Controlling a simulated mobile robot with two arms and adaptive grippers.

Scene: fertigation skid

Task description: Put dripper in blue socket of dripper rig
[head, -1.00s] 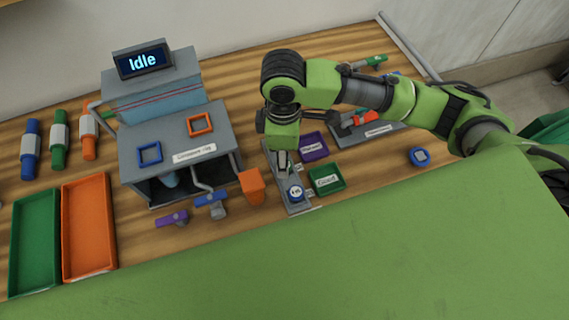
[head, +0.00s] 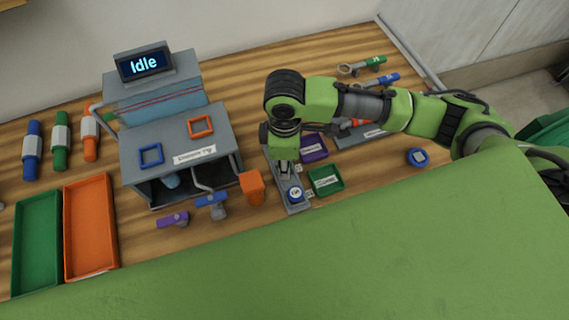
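A grey bench rig with an "Idle" screen has a blue square socket (head: 151,155) and an orange square socket (head: 201,126) on its top. Its label is too blurred to read surely. The blue socket looks empty. My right gripper (head: 285,171) points down over a narrow grey plate (head: 297,208) right of the rig. Its fingertips are small and partly hidden, so I cannot tell whether they hold anything. I cannot clearly identify a dripper. My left gripper is out of view.
Purple (head: 313,148) and green (head: 326,180) small trays lie right of the plate. Larger green (head: 37,240) and orange (head: 91,225) trays lie left. A blue piece (head: 417,157) lies right.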

